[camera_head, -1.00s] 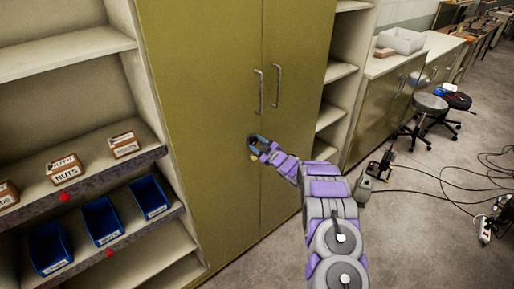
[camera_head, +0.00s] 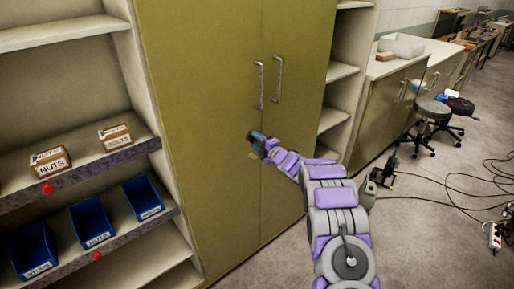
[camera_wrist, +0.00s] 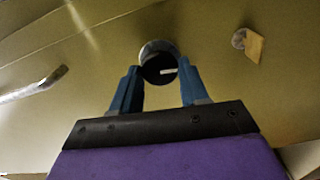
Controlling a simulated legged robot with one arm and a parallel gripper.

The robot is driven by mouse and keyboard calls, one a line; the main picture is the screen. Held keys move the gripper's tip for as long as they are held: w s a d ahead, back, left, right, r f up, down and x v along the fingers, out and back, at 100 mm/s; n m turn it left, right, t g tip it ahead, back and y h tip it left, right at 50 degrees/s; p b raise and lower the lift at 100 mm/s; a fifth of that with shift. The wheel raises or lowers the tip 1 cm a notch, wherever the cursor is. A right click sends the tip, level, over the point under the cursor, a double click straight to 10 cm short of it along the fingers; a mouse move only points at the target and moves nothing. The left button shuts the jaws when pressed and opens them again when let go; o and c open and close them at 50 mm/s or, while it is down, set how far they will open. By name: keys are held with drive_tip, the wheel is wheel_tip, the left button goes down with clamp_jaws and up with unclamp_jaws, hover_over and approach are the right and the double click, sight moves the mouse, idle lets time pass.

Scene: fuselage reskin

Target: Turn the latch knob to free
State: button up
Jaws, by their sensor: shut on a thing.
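The latch knob (camera_wrist: 157,50) is a round knob with a dark face and a short white mark, on the olive-green cabinet door. My gripper (camera_wrist: 158,78) has its two blue fingers shut on the knob, one at each side. In the head view my gripper (camera_head: 257,141) is at the cabinet front, below the door handles, and hides the knob. The white mark lies nearly level, right of the knob's centre. The knob's far side is hidden.
The tall cabinet (camera_head: 205,90) has two vertical bar handles (camera_head: 261,85). A small round fitting with a yellowish tag (camera_wrist: 252,45) is right of the knob in the wrist view. Open shelves with blue bins (camera_head: 92,222) stand left.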

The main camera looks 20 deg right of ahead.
drive_tip(key=shift+f+n+b, duration=0.15)
drive_tip(key=shift+n+b, duration=0.35)
drive_tip(key=shift+b, duration=0.05)
drive_tip(key=o, duration=1)
drive_tip(key=shift+a, duration=0.1)
drive_tip(key=p+v, duration=0.2)
drive_tip(key=v, duration=1.5)
drive_tip(key=shift+s, duration=0.2)
